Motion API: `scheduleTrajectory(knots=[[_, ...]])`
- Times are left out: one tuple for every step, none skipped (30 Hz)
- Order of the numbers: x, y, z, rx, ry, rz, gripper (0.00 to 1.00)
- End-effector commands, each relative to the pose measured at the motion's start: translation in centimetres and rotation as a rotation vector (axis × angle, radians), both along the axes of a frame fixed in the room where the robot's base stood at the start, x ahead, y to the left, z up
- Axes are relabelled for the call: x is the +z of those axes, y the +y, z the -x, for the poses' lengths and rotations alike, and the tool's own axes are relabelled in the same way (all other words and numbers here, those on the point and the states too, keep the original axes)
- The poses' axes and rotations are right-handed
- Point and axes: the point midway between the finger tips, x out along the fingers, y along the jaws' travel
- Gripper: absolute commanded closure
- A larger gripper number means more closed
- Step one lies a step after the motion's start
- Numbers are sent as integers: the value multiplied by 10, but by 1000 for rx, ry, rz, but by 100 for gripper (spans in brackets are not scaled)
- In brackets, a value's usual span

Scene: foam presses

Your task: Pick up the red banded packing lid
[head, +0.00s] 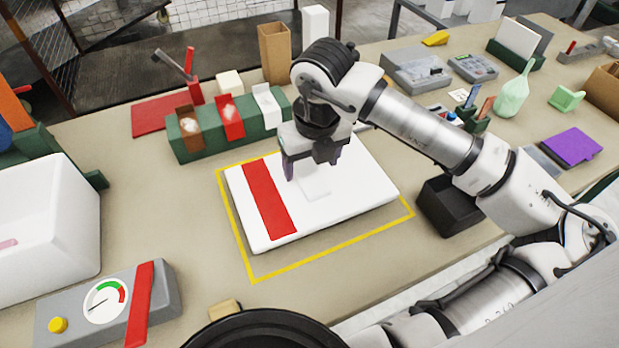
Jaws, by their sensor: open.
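The packing lid (347,205) is a flat white slab with a wide red band (268,198) across its left part. It lies flat on the table inside a yellow outlined rectangle (331,250). A small raised square (314,188) shows near the middle of its top. My gripper (303,174) points down over the lid's back middle, close to the raised square and right of the red band. It is open with nothing seen between its fingers. Whether the fingertips touch the lid cannot be told, and my arm hides part of the lid's back edge.
A green holder (190,149) with several pockets stands behind the lid. A white foam box (45,230) and a grey gauge unit (60,326) are at the left. Table in front of the lid is mostly bare.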

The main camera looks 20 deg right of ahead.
Motion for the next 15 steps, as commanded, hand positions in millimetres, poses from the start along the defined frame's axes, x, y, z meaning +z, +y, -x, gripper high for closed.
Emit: scheduleTrajectory(knots=[[-4,2,-1,2,1,-5,29],[-9,1,-2,1,0,-4,29],[-14,1,-2,0,1,-3,29],[-17,1,-3,1,0,-3,29],[-20,1,-3,1,0,-3,29],[-23,1,-4,1,0,-2,29],[-24,1,-4,1,0,-1,29],[-25,1,-4,1,-1,-1,29],[-25,1,-4,1,-1,0,29],[-25,1,-4,1,-1,0,29],[-25,1,-4,1,-1,0,29],[-25,1,-4,1,-1,0,29],[-25,1,-4,1,-1,0,29],[-25,1,-4,1,-1,0,32],[-25,1,-4,1,-1,0,37]])
